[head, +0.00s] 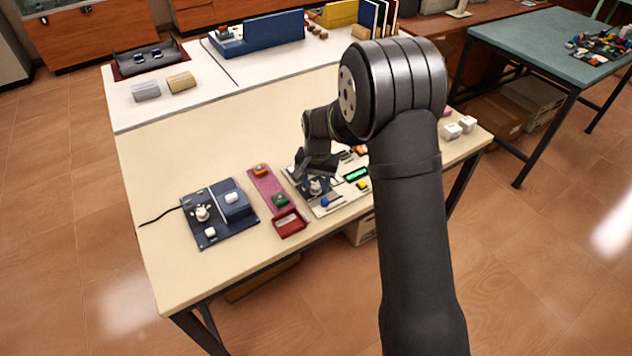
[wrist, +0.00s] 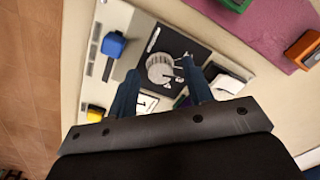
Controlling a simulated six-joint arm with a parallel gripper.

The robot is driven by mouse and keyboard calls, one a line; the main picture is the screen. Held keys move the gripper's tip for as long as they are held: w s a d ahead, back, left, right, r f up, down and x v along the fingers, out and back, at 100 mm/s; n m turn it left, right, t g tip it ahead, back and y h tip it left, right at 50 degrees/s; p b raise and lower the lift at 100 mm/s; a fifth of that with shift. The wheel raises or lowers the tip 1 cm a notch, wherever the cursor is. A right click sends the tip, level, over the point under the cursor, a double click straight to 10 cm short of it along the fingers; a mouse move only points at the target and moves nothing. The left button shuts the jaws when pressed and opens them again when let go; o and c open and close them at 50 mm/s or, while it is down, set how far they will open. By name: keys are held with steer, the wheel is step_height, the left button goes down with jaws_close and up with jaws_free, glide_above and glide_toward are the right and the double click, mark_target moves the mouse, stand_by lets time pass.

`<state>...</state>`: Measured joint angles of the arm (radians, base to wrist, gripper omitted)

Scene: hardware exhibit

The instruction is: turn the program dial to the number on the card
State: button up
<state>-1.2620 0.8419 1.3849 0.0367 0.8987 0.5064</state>
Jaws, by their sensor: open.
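A light grey, ridged dial (wrist: 160,68) sits on a dark square plate (wrist: 176,48) of a pale panel (wrist: 118,22) in the wrist view. It also shows in the head view (head: 315,187), just below my gripper (head: 316,167). In the wrist view my gripper (wrist: 160,70) is open, with one finger on either side of the dial. I cannot tell whether the fingers touch it. A small white card-like patch (wrist: 147,104) with a dark mark lies between the fingers; its number is unreadable.
The pale panel also bears a blue knob (wrist: 113,45), a yellow part (wrist: 95,113) and a green display (head: 356,174). A pink strip (head: 264,184) with small blocks and a dark blue panel (head: 229,232) lie to the left. The table front (head: 170,270) is clear.

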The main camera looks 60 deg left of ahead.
steer(key=c, duration=1)
steer(key=shift+n, duration=3)
steer(key=o, duration=1)
